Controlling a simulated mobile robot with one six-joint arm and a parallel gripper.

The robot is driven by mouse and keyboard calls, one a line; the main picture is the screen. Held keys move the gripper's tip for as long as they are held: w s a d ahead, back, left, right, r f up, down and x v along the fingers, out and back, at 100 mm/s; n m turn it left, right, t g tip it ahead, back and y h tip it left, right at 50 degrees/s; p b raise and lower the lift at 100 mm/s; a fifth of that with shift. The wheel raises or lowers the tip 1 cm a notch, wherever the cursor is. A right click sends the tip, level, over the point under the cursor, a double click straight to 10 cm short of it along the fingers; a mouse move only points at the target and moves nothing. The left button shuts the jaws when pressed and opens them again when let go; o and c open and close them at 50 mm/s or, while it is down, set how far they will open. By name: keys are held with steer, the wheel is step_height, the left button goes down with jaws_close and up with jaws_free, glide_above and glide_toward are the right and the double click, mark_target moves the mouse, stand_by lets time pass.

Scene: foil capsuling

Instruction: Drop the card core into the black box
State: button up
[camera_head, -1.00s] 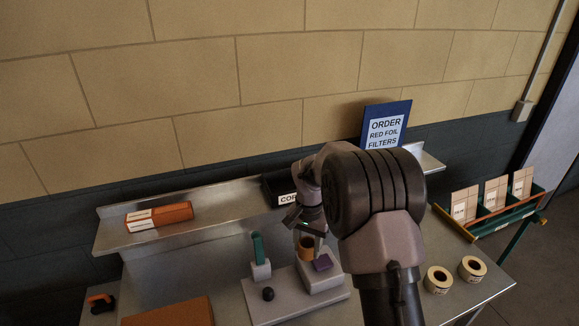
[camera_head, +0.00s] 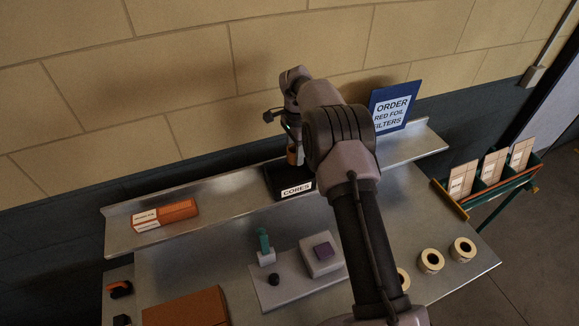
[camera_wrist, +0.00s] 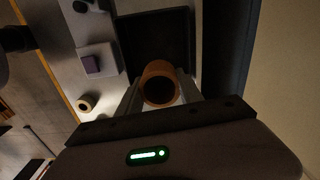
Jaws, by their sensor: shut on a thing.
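The card core (camera_head: 292,157) is a short brown tube, held at the shelf by my gripper (camera_head: 294,148). In the wrist view the core (camera_wrist: 160,70) shows its open end between my two fingers (camera_wrist: 160,88), which are shut on it. The black box (camera_head: 272,180), with a white "CORES" label, sits on the shelf just below and beside the core in the head view. In the wrist view the box (camera_wrist: 152,38) is a dark open square past the core, which overlaps its near edge. The core appears above the box, but the exact height gap is hard to judge.
A blue order sign (camera_head: 391,108) stands right of the box on the metal shelf (camera_head: 228,208). Orange-and-white boxes (camera_head: 166,215) lie on its left. Below are a grey machine with a purple block (camera_head: 324,251), several tape rolls (camera_head: 431,261) and a green rack (camera_head: 490,193) with cards.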

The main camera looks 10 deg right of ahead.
steer(key=f+b, duration=0.1)
steer(key=f, duration=0.1)
steer(key=f+b, duration=0.2)
steer(key=f, duration=0.1)
steer(key=shift+s+f, duration=0.25)
steer(key=shift+f, duration=0.1)
steer(key=shift+r, duration=0.1)
steer(key=o, duration=1.4)
steer(key=shift+r, duration=0.1)
step_height(320, 180, up, 17)
steer(key=shift+r+p, duration=0.15)
steer(key=shift+p, duration=0.95)
